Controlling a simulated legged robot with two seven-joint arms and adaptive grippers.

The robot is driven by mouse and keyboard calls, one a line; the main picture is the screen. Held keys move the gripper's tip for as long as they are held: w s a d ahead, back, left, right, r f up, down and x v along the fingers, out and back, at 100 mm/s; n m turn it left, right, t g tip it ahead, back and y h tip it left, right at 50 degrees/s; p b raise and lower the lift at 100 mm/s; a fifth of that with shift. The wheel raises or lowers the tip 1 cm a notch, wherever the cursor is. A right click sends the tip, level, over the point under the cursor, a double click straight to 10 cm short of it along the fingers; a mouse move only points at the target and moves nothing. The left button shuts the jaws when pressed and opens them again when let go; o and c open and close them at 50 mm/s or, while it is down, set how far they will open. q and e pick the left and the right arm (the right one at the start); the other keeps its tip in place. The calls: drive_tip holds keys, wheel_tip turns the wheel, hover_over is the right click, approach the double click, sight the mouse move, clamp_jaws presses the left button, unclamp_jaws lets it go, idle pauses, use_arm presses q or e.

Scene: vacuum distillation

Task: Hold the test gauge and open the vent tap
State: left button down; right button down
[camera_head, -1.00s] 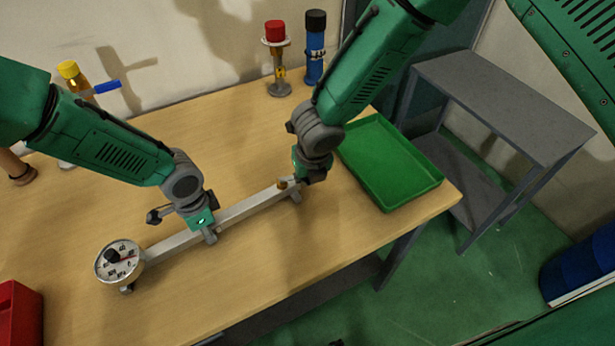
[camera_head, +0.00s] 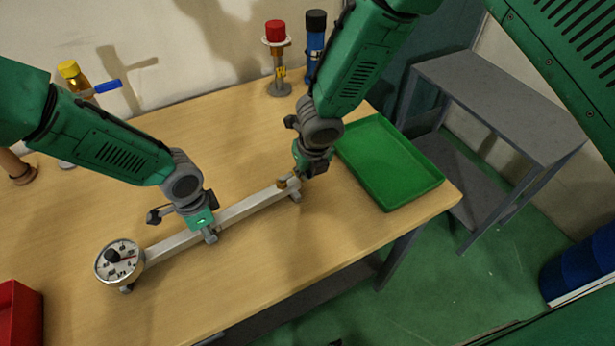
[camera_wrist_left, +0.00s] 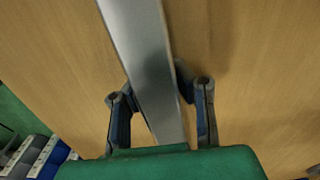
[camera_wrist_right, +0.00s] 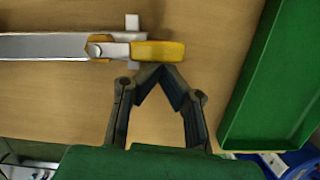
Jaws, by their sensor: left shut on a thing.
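The test gauge lies along the table as a long grey bar (camera_head: 250,208) with a round white dial (camera_head: 120,262) at its left end. My left gripper (camera_head: 208,232) is shut around the middle of the bar; the left wrist view shows a finger on each side of the bar (camera_wrist_left: 150,65). The vent tap is at the bar's right end, with a yellow handle (camera_wrist_right: 158,51) lying in line with the bar in the right wrist view. My right gripper (camera_wrist_right: 160,70) has its fingertips together right beside the handle, with nothing seen between them. Whether they touch it is unclear.
A green tray (camera_head: 388,165) lies just right of my right gripper. A red-capped stand (camera_head: 278,60) and a blue bottle (camera_head: 315,50) are at the back. A yellow-capped item with a blue lever (camera_head: 106,87) is back left. A red bin (camera_head: 20,315) is front left.

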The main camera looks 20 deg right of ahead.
use_arm(q)
drive_tip(key=shift+s+d, duration=0.1)
use_arm(e)
drive_tip(key=shift+s+a, duration=0.3)
drive_tip(key=shift+s, duration=0.35)
drive_tip(key=v, duration=1.2)
drive_tip(key=shift+w, duration=0.1)
use_arm(q)
drive_tip(key=c, duration=1.3)
unclamp_jaws()
wheel_tip(320, 180, up, 12)
